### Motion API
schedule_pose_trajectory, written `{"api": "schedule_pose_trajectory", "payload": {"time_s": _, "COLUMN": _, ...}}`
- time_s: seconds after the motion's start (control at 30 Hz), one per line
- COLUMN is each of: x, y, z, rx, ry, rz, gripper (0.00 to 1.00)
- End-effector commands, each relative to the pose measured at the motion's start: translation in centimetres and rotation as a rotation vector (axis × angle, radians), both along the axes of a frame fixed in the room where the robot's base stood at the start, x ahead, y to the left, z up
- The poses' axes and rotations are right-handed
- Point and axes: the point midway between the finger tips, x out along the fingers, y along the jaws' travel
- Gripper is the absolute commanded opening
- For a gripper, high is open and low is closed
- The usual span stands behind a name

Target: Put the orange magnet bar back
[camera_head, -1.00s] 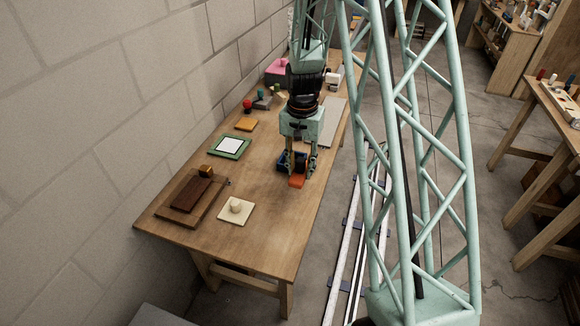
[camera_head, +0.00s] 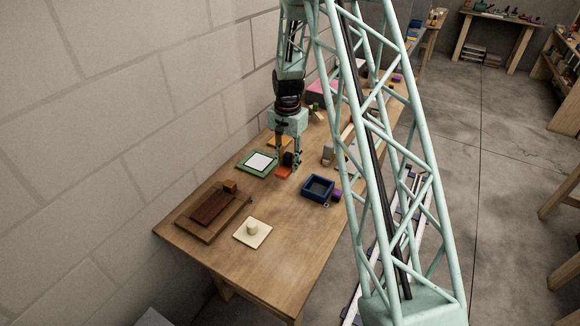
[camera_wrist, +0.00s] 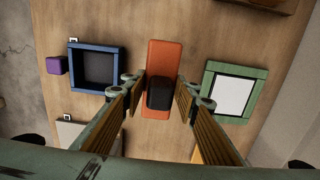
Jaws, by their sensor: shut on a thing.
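The orange magnet bar (camera_head: 283,173) is at my gripper (camera_head: 287,163), between the green frame and the blue tray. In the wrist view the orange bar (camera_wrist: 164,57) lies lengthwise between my fingers, with a black block (camera_wrist: 159,94) on it. My gripper (camera_wrist: 160,92) is shut on the bar at this black block. I cannot tell for sure whether the bar touches the table. The open blue tray (camera_head: 317,199) is to the right of the bar and looks empty. The green frame with a white middle (camera_head: 250,173) is to its left.
A purple cube (camera_head: 336,194) touches or nearly touches the blue tray's right side. A yellow-orange plate (camera_head: 274,142) lies behind. In front are a dark brown board (camera_head: 213,208) with a small block (camera_head: 230,186) and a cream knobbed plate (camera_head: 252,233). The table's front right is clear.

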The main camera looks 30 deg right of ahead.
Motion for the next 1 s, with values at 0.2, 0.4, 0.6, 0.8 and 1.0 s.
{"api": "schedule_pose_trajectory", "payload": {"time_s": 0.2, "x": 0.7, "y": -0.2, "z": 0.0, "rx": 0.000, "ry": -0.001, "rz": -0.012, "gripper": 0.11}}
{"api": "schedule_pose_trajectory", "payload": {"time_s": 0.4, "x": 0.7, "y": -0.2, "z": -0.1, "rx": 0.000, "ry": -0.001, "rz": -0.012, "gripper": 0.11}}
{"api": "schedule_pose_trajectory", "payload": {"time_s": 0.6, "x": 0.7, "y": -0.2, "z": -0.1, "rx": 0.000, "ry": -0.001, "rz": -0.012, "gripper": 0.11}}
{"api": "schedule_pose_trajectory", "payload": {"time_s": 0.8, "x": 0.7, "y": -0.2, "z": -0.4, "rx": 0.000, "ry": -0.001, "rz": -0.012, "gripper": 0.11}}
{"api": "schedule_pose_trajectory", "payload": {"time_s": 1.0, "x": 0.7, "y": -0.2, "z": -1.4, "rx": 0.000, "ry": 0.000, "rz": -0.012, "gripper": 0.11}}
